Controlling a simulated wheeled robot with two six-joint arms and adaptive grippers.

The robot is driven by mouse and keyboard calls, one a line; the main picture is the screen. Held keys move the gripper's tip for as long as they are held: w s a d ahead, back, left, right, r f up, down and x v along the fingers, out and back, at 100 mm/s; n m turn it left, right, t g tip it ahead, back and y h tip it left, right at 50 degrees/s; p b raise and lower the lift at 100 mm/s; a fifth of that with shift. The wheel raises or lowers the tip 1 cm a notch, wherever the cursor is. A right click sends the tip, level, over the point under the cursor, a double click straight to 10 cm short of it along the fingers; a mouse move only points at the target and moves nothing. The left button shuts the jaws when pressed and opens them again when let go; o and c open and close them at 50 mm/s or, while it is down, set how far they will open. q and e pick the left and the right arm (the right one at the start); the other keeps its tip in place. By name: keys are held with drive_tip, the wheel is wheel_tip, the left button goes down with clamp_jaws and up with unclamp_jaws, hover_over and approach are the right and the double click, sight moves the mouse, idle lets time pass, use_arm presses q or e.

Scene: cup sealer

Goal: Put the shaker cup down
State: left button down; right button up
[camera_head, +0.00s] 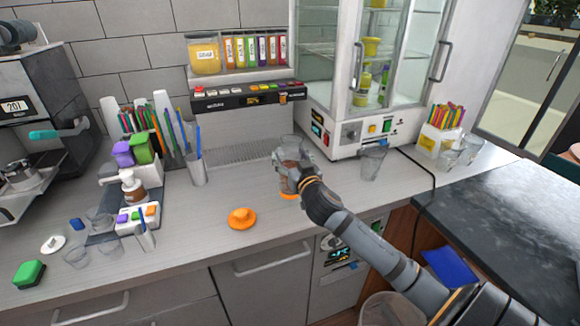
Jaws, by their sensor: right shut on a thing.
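The shaker cup (286,180) is a clear cup with brownish contents and an orange part at its bottom. I cannot tell whether the cup's bottom touches the counter (190,229). An orange lid-like piece (241,218) lies on the counter to the left of the cup. My left gripper is not in view.
An empty clear cup (373,162) stands right of the shaker cup, before the white glass-doored cabinet (347,140). The counter around the orange piece is clear.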

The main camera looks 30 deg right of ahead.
drive_tip(key=shift+w+f, duration=0.1)
drive_tip(key=shift+f, duration=0.05)
wheel_tip(320, 180, down, 3)
drive_tip(key=shift+d+r+p, duration=0.1)
drive_tip(key=shift+r+p, duration=0.1)
drive_tip(key=shift+p, duration=0.15)
drive_tip(key=shift+w+f, duration=0.1)
drive_tip(key=shift+f, duration=0.25)
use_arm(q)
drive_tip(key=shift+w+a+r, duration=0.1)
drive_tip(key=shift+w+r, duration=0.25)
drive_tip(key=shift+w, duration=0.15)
use_arm(e)
drive_tip(key=shift+f, duration=0.15)
drive_tip(key=o, duration=1.8)
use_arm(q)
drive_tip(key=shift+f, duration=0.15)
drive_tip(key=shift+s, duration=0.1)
